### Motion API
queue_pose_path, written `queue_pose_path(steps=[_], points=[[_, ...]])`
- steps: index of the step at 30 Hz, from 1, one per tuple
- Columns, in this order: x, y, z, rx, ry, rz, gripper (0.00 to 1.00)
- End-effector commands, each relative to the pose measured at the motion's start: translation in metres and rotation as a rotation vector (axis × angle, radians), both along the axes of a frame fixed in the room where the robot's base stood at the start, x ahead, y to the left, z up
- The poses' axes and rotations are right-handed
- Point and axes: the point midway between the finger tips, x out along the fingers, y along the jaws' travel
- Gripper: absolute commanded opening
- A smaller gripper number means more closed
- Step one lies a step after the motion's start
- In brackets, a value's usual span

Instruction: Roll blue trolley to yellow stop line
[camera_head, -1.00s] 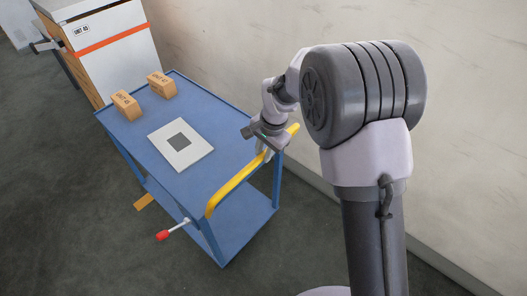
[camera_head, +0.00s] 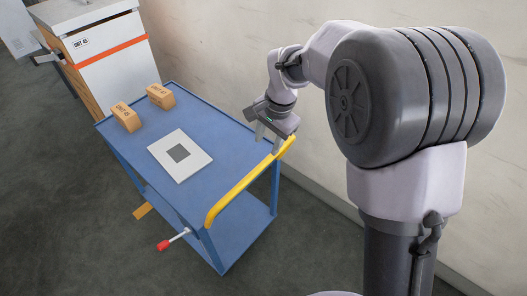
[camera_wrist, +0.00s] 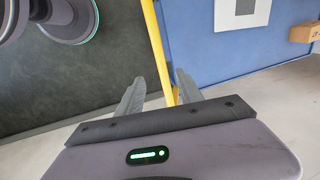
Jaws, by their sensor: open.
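The blue trolley (camera_head: 215,150) stands beside the wall, with a flat top, a lower shelf and a yellow push handle (camera_head: 240,188) along its near right side. My gripper (camera_head: 268,140) is open at the handle's far right end, fingers pointing down. In the wrist view the yellow handle (camera_wrist: 155,45) runs between the spread fingers of my gripper (camera_wrist: 160,90); I cannot tell whether they touch it. A red-tipped lever (camera_head: 164,246) sticks out low from the trolley's near side.
Two small cardboard boxes (camera_head: 126,116) (camera_head: 160,96) and a white plate with a dark square (camera_head: 180,152) lie on the trolley top. A white-fronted cabinet (camera_head: 105,60) with an orange stripe stands behind it. The wall (camera_head: 230,40) is close on the right; grey floor is open at left.

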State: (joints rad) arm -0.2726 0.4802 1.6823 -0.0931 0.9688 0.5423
Motion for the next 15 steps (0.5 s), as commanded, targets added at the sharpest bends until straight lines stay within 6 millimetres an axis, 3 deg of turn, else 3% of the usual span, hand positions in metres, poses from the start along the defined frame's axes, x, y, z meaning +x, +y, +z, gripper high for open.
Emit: queue_pose_path(steps=[1,6,15], points=[[-0.001,-0.002,0.017,0.001,-0.002,0.000,0.43],[-0.004,-0.007,0.043,0.000,-0.002,0.001,0.43],[-0.006,-0.008,0.048,0.000,0.000,0.000,0.43]])
